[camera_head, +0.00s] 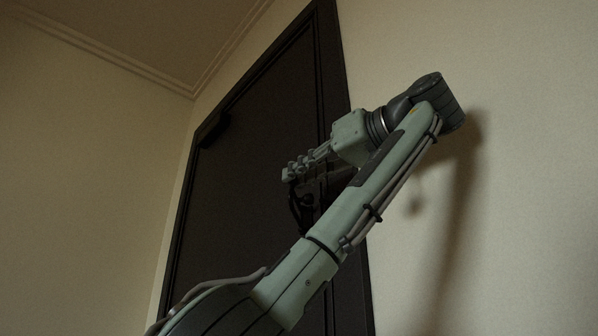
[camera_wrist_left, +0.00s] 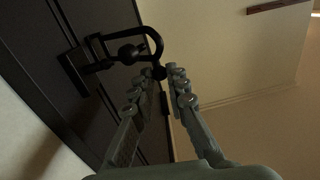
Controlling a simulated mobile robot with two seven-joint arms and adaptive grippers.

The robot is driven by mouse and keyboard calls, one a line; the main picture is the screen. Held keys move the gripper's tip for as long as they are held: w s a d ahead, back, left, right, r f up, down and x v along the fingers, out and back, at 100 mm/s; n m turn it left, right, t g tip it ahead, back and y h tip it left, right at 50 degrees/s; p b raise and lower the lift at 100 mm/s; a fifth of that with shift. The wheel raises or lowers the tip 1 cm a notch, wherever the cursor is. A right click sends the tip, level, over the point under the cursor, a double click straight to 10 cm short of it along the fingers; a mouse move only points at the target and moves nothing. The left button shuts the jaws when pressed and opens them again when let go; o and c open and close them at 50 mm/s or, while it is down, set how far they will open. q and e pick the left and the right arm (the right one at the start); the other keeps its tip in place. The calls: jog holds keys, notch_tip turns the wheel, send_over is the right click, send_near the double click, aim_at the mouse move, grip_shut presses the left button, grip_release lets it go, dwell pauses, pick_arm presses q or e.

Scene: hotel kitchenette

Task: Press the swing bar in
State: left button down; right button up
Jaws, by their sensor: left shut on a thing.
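The swing bar (camera_wrist_left: 158,43) is a black curved loop on a black mount at the edge of the dark door. It stands out from the mount in the left wrist view, and its near end lies between my fingertips. My left gripper (camera_wrist_left: 161,78) is shut on that end. In the head view my left gripper (camera_head: 288,173) reaches left in front of the door (camera_head: 245,150). Part of the black bar hardware (camera_head: 303,208) shows just below the fingers there, but my forearm hides some of it. My right gripper is in neither view.
A black door closer (camera_head: 213,130) sits at the door's upper left. The dark door frame (camera_head: 333,70) runs along the right side, and a bare beige wall (camera_head: 520,170) lies beyond it. I see no loose objects around the gripper.

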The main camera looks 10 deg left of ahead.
pick_arm(q)
jog(key=c, duration=1.8)
grip_release()
jog(key=shift+a, duration=0.15)
